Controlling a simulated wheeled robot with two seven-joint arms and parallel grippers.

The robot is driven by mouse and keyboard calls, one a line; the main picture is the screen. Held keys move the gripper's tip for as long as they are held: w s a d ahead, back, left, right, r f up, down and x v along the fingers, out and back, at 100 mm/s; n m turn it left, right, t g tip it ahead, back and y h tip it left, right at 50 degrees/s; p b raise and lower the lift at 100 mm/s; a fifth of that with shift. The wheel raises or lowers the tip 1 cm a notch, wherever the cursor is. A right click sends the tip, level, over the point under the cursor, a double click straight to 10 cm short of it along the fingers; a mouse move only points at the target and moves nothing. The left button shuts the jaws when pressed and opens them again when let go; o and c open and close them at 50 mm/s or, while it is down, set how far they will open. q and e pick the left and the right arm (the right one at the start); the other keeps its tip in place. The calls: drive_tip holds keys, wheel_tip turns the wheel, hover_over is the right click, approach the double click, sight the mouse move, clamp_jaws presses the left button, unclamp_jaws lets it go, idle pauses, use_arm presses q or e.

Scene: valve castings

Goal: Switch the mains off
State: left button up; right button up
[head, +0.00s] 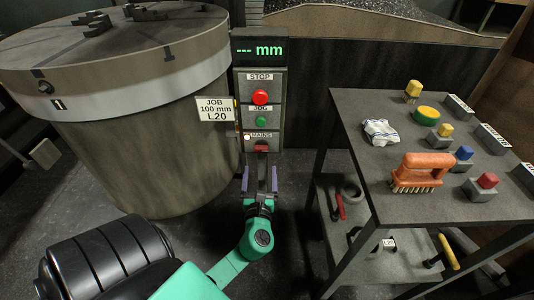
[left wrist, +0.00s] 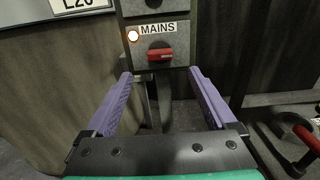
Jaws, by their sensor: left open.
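The mains switch is a red rotary handle (left wrist: 160,54) below the MAINS label (left wrist: 158,28) on the grey control panel (head: 281,92). In the left wrist view the handle lies level, pointing sideways. A lamp (left wrist: 133,36) to the left of the label glows white. The handle also shows in the head view (head: 261,146), at the bottom of the panel. My left gripper (head: 260,169) is open, its purple fingers apart and empty, just below and in front of the handle, not touching it. My right gripper is not in view.
A red STOP button (head: 260,97) and green JOG button (head: 261,121) sit above the switch. A large round machine (head: 150,160) stands close on the left. A table (head: 350,105) with a brush (head: 424,169) and several colored blocks stands right.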

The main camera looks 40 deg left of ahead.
sight(261, 151)
use_arm(q)
drive_tip(key=x, duration=0.9)
drive_tip(key=shift+w+a+b, duration=0.2)
drive_tip(key=shift+a+b, duration=0.05)
drive_tip(key=shift+b, duration=0.15)
drive_tip(key=c, duration=1.4)
